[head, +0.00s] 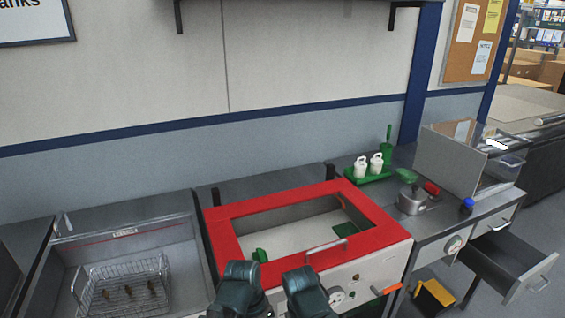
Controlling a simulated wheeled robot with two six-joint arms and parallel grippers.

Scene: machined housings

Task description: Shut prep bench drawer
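The prep bench (428,228) stands at the right, with a grey metal top. Its drawer (549,274) is pulled out at the right end, its dark inside open to view and its front with a bar handle facing right and down. My two dark arms rise at the bottom middle, in front of the red-framed machine and well to the left of the drawer. Only arm links show; neither gripper can be made out. Nothing of mine touches the drawer.
A red-framed basin unit (228,238) stands in the middle, and a sink with a wire basket (125,288) at the left. The bench top holds a green tray with white bottles (361,167), a metal pot (412,200) and a grey panel (450,158). A yellow-and-black bin (434,293) stands below.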

